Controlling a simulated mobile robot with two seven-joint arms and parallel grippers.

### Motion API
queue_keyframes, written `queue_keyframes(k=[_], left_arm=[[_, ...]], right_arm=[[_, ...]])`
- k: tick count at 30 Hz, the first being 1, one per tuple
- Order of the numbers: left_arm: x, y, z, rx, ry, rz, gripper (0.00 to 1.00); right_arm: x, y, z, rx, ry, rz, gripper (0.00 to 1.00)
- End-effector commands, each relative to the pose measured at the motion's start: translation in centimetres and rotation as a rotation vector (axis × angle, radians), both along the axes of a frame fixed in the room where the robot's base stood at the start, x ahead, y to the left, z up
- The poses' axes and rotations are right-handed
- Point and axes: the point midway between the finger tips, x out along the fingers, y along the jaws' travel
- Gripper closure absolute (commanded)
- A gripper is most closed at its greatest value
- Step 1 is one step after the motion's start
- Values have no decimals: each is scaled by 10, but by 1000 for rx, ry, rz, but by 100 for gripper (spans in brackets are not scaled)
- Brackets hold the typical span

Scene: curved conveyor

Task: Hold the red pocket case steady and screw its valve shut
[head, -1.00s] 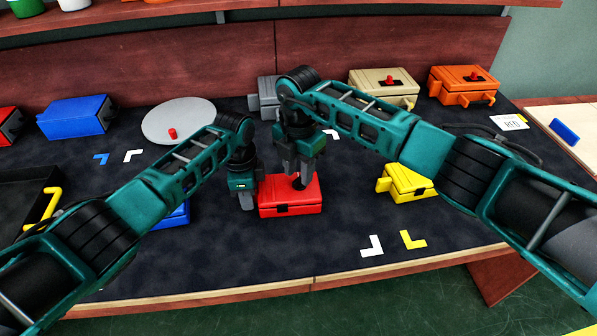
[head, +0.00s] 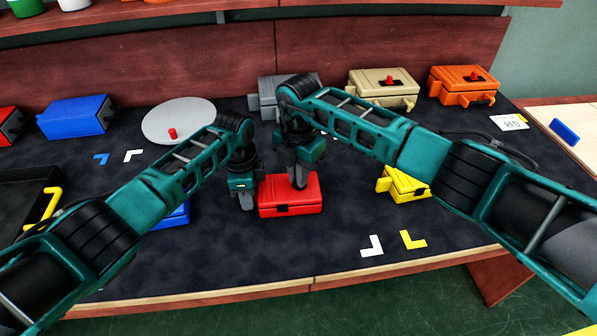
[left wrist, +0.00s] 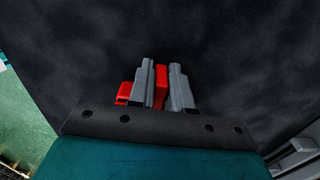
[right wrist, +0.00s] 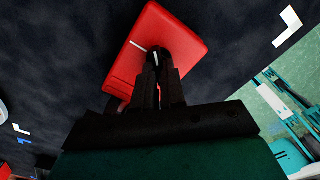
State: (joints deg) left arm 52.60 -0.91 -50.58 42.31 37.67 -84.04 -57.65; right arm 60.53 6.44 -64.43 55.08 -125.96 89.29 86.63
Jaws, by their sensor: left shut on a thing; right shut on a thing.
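The red pocket case (head: 291,208) lies flat on the dark table mat in front of me. My left gripper (head: 246,197) is at its left side, shut on a red part of the case (left wrist: 161,86) that shows between its fingers in the left wrist view. My right gripper (head: 300,184) points down onto the top of the case. In the right wrist view its dark fingers (right wrist: 158,72) are shut over the valve on the red lid (right wrist: 137,76). The fingers mostly hide the valve; a white line shows beside it.
A yellow case (head: 405,186) stands to the right and a blue case (head: 178,215) partly behind my left arm. Grey, beige (head: 382,84) and orange (head: 464,86) cases line the back. A grey disc (head: 178,118) lies back left.

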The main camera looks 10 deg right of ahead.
Motion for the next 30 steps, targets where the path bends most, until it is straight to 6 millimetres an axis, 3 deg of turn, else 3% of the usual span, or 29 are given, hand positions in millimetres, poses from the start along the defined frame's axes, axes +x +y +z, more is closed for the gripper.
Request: queue_keyframes(k=[14,30], left_arm=[[0,0,0,1,0,0,100],[0,1,0,1,0,1,100]], right_arm=[[1,-1,1,-2,-2,95,100],[0,-3,1,-1,-2,528,100]])
